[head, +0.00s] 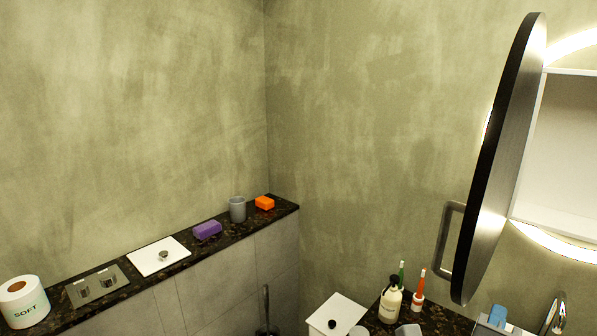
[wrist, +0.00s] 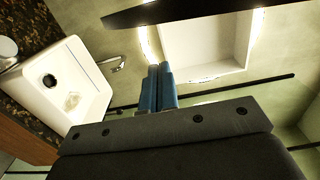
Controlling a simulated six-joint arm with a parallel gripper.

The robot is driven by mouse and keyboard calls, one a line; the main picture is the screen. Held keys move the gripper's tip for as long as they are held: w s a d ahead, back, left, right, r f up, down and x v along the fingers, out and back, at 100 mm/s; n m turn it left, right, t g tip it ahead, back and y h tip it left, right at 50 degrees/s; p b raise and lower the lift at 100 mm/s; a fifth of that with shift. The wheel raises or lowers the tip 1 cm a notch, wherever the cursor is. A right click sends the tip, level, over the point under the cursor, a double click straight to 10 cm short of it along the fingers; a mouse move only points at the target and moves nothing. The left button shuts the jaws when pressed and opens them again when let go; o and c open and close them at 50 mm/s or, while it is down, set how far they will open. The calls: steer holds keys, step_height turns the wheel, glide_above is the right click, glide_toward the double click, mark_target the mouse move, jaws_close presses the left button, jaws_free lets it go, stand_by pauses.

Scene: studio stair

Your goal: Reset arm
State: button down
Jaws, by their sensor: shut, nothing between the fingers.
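My gripper (wrist: 159,68) shows in the wrist view as two blue fingers side by side, closed together with nothing between them. The fingers point up the picture toward the open white wall cabinet (wrist: 205,45), apart from it as far as I can tell. The wide dark body of my gripper fills the bottom of that view. In the head view I cannot clearly make out my arm; a small blue thing (head: 497,314) at the lower right edge is too small to name with certainty.
The round mirror door (head: 503,150) stands swung open beside the lit cabinet (head: 562,150). A white sink (wrist: 80,85) with a tap is left in the wrist view. A dark ledge (head: 120,278) holds a paper roll (head: 24,302), purple block (head: 207,230), grey cup (head: 237,209) and orange block (head: 265,203). A soap bottle (head: 390,304) stands low.

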steer(key=shift+s+a, duration=0.1)
steer(key=shift+s+a, duration=1.85)
steer(key=shift+a, duration=2.6)
steer(key=shift+x, duration=4.65)
steer(key=s+d, duration=0.5)
steer(key=d, duration=0.1)
steer(key=shift+s+d, duration=0.3)
steer(key=shift+d, duration=0.05)
